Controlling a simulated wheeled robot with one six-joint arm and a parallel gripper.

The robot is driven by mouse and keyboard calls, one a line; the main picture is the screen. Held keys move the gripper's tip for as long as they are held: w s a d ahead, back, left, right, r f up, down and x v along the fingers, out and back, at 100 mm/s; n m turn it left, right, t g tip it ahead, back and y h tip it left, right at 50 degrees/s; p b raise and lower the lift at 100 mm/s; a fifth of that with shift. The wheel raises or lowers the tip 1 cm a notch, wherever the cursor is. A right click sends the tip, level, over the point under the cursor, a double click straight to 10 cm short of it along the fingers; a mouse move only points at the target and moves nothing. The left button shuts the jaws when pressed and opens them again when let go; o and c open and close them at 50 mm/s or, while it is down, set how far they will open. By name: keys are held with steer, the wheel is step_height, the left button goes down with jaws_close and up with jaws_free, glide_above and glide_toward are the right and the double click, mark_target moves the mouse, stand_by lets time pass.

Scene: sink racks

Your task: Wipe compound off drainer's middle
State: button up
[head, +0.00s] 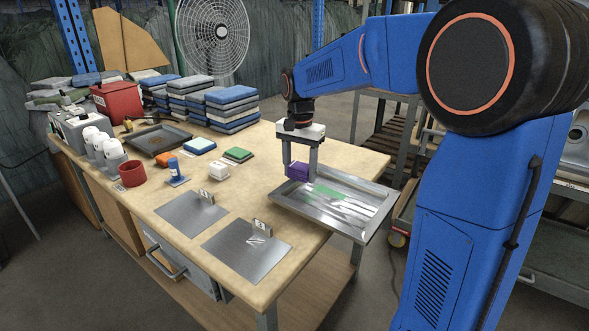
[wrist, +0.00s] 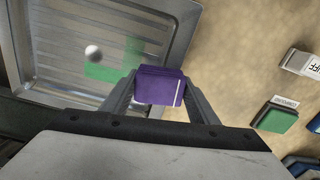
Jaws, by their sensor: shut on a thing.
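The steel drainer (head: 375,211) lies at the right end of the workbench, partly over its edge. A green patch of compound (head: 326,190) shows on its ribbed middle; in the wrist view the green compound (wrist: 104,72) has an uneven L shape. My gripper (head: 300,172) is shut on a purple block (head: 297,171), which also shows between the fingers in the wrist view (wrist: 158,86). In the wrist view the compound is left of the block.
Two metal plates (head: 245,250) with small tags lie at the front of the bench (head: 305,262). Stacked pads (head: 225,105) are at the back.

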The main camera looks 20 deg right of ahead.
mark_target(290, 163)
steer(key=shift+s+d+r, duration=0.1)
steer(key=shift+s+d, duration=0.65)
steer(key=shift+s, duration=0.25)
steer(key=shift+s+d+r, duration=0.1)
steer(key=shift+s+d, duration=0.6)
steer(key=shift+s, duration=0.3)
steer(key=shift+s+d+r, duration=0.1)
steer(key=shift+s+d, duration=0.65)
steer(key=shift+s, duration=0.25)
steer(key=shift+w+a+r, duration=0.1)
steer(key=shift+w+a, duration=0.95)
steer(key=shift+w, duration=0.4)
steer(key=shift+w+a+r, duration=0.1)
steer(key=shift+w+a, duration=1)
steer(key=shift+w, duration=0.4)
steer(key=shift+w+a+r, duration=0.1)
steer(key=shift+w+a, duration=0.95)
steer(key=shift+w, duration=0.4)
steer(key=shift+w+d+r, duration=0.1)
steer(key=shift+w+d, duration=0.45)
steer(key=shift+d, duration=0.25)
steer(key=shift+s+d+r, duration=0.1)
steer(key=shift+s+d, duration=0.95)
steer(key=shift+s, duration=0.4)
steer(key=shift+s+d+r, duration=0.15)
steer(key=shift+s+d, duration=0.95)
steer(key=shift+s, duration=0.4)
steer(key=shift+s+d+r, duration=0.1)
steer(key=shift+s+d, duration=0.95)
steer(key=shift+s, duration=0.4)
